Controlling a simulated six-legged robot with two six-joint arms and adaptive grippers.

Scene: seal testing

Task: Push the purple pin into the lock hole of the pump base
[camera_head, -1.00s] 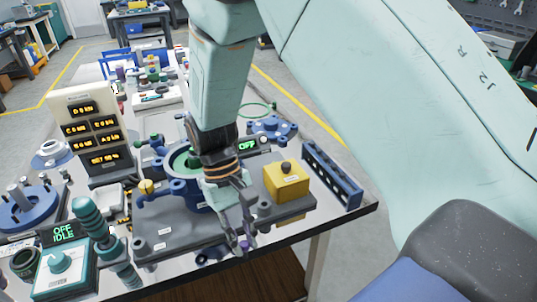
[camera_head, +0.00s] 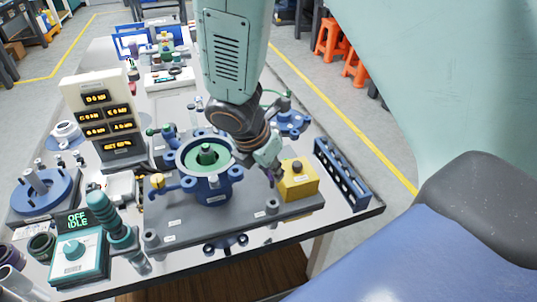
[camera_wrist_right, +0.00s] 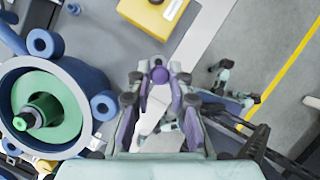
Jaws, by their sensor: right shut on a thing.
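My right gripper (camera_head: 269,172) is shut on the purple pin, held between the blue pump base and the yellow block. The pin (camera_wrist_right: 159,76) shows as a purple round end between the fingertips (camera_wrist_right: 158,88) in the right wrist view. In the head view only a small purple bit shows. The pump base (camera_head: 213,189) is a blue round housing with a green inside and side lugs, left of the gripper. In the wrist view its blue rim (camera_wrist_right: 85,82) lies left, apart from the fingers. I cannot make out the lock hole. My left gripper is not in view.
A yellow block (camera_head: 299,187) with a dark knob stands right of the gripper on the grey plate (camera_head: 235,219). A blue slotted rack (camera_head: 343,175) stands at the table's right edge. A white display panel (camera_head: 98,115) and teal control box (camera_head: 78,260) stand left.

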